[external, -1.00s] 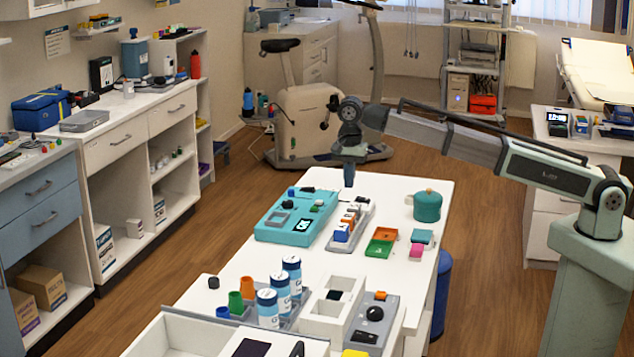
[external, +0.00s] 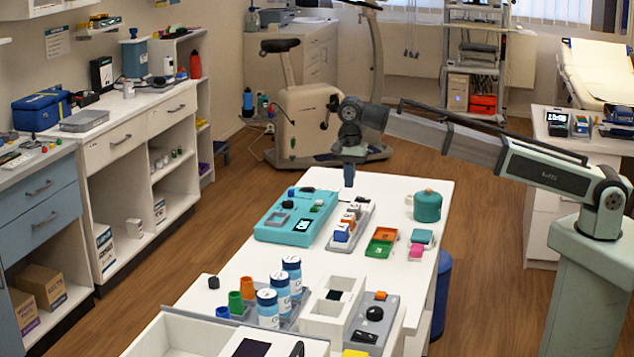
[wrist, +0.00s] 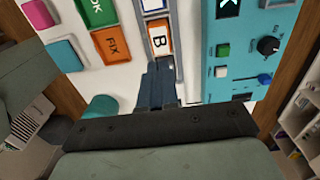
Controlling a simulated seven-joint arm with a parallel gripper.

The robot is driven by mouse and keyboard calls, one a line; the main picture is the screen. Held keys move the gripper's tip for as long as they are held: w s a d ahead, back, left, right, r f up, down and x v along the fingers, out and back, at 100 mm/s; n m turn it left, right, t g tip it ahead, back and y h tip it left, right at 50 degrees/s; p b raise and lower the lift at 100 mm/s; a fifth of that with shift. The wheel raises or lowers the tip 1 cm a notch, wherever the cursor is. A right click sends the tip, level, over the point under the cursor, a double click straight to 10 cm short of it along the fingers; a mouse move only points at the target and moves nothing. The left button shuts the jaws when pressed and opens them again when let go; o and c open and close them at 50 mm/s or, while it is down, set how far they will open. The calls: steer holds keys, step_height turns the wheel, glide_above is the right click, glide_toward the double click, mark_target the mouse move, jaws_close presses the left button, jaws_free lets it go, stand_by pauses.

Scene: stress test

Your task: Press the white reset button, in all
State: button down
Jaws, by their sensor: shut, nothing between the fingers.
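The small white button (wrist: 221,71) sits on the teal control panel (wrist: 240,60) in the wrist view, just below a green square button (wrist: 223,50). In the external view the teal panel (external: 277,233) lies on the white table; the white button is too small to make out there. My gripper (external: 348,184) is shut and empty, pointing down above the far part of the table. In the wrist view its fingers (wrist: 161,72) are left of the white button, over the end of the lettered-block rack, apart from the panel's buttons.
On the panel are a black knob (wrist: 268,45) and a blue slider (wrist: 265,79). The lettered-block rack (external: 334,247) stands beside it. Bottles (external: 291,275) stand nearer.

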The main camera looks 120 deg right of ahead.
steer(key=shift+d, duration=0.1)
steer(key=s+d+f+m+t+y, duration=0.15)
steer(key=s+d+f, duration=0.25)
steer(key=s+d, duration=0.65)
step_height(320, 180, up, 5)
steer(key=t+h, duration=0.2)
steer(key=t, duration=0.6)
glide_above(319, 202)
steer(key=s, duration=0.2)
steer(key=shift+w+d+f+n, duration=0.15)
steer(key=shift+w+d+n, duration=0.1)
steer(key=shift+d+n, duration=0.15)
steer(key=shift+f, duration=4.4)
steer(key=shift+f, duration=0.25)
